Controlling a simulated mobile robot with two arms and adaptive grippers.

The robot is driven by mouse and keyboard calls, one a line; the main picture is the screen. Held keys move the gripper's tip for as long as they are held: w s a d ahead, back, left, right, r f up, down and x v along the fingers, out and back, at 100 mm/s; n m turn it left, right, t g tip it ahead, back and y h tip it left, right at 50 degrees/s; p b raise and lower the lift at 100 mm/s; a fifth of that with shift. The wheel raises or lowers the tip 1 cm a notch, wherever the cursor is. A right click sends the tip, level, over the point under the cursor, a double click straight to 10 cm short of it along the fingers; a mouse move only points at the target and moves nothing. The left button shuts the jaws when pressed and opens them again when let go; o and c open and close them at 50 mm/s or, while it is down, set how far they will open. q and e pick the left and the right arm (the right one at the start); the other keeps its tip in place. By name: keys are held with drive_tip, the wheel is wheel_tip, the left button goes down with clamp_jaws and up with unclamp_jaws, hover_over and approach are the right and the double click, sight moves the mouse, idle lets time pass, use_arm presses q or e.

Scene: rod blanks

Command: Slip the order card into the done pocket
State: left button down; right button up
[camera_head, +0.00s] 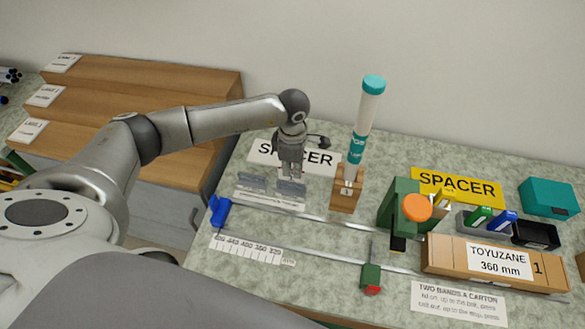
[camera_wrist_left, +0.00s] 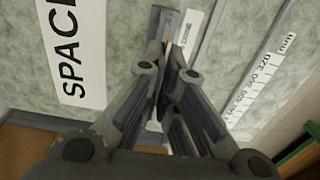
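My left gripper (camera_head: 290,172) points down over the right one of two small grey pockets (camera_head: 291,189) near the back of the bench. The other grey pocket (camera_head: 250,183) stands just to its left. In the left wrist view the fingertips (camera_wrist_left: 166,62) are close together over a grey plate. A thin pale edge shows between them; I cannot tell whether it is the order card or part of the pocket. No card can be made out clearly in the head view. The pocket labels are too small to read there. My right gripper is out of view.
A white SPACER sign (camera_head: 262,152) lies behind the pockets. Right of the gripper, a tall clear tube with teal ends (camera_head: 367,108) stands in a wooden block (camera_head: 346,190). A metal rail (camera_head: 300,216) runs in front. A green device (camera_head: 397,207) and a long carton (camera_head: 450,252) are farther right.

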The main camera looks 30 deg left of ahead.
sight(292, 181)
use_arm(q)
drive_tip(key=shift+b, duration=0.45)
idle(1.1)
drive_tip(key=shift+f+b, duration=2.05)
drive_tip(key=shift+f, duration=0.1)
drive_tip(key=c, duration=1.6)
unclamp_jaws()
drive_tip(key=shift+o, duration=0.2)
wheel_tip(292, 181, up, 12)
